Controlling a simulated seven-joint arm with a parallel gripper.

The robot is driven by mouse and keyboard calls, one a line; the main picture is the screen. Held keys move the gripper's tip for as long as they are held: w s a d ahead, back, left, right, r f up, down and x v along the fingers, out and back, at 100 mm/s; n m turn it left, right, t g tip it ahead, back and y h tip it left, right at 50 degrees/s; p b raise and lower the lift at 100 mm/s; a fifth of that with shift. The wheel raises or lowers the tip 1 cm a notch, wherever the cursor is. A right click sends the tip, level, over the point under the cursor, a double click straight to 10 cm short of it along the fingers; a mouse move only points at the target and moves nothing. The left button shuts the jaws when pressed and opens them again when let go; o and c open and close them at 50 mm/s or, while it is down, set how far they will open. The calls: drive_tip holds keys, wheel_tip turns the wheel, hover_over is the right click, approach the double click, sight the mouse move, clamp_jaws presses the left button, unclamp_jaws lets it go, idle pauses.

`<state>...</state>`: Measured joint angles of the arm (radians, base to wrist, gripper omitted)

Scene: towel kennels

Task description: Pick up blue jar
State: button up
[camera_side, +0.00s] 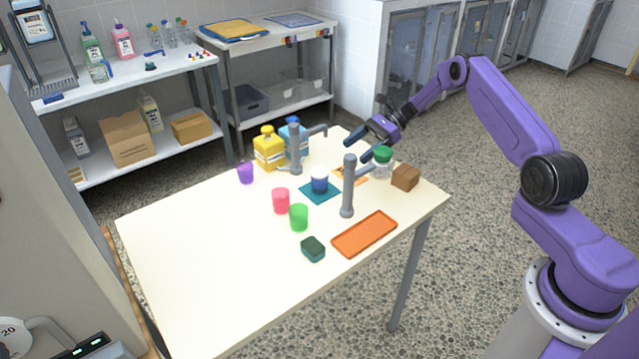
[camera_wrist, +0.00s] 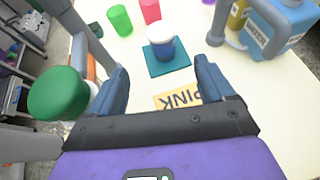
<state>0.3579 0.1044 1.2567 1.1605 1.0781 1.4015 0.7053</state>
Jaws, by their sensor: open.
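The blue jar (camera_side: 319,183), with a pale top and a blue body, stands upright on a teal square mat (camera_side: 309,195). In the wrist view the jar (camera_wrist: 162,47) is ahead of the fingertips, near the middle, on the mat (camera_wrist: 181,66). My gripper (camera_side: 363,141) is above the table's far right part, higher than the jar and apart from it. In the wrist view my gripper (camera_wrist: 160,70) has its two fingers wide apart with nothing between them.
A grey post (camera_side: 348,190) stands just right of the jar; another (camera_side: 295,150) is behind it. A green-lidded jar (camera_side: 382,158), brown block (camera_side: 405,178), green cup (camera_side: 299,217), pink cup (camera_side: 281,201) and yellow jug (camera_side: 268,150) are around. The table's left front is clear.

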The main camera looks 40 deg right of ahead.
approach(320, 182)
drive_tip(key=w+a+f, duration=0.2)
drive_tip(key=a, duration=0.1)
drive_tip(key=shift+w+f, duration=0.15)
drive_tip(key=shift+w, duration=0.1)
drive_tip(key=shift+x, duration=2.65)
drive_tip(key=shift+w+d+f, duration=0.1)
drive_tip(key=shift+w, duration=0.05)
drive_tip(key=c, duration=1)
drive_tip(key=shift+c, duration=0.2)
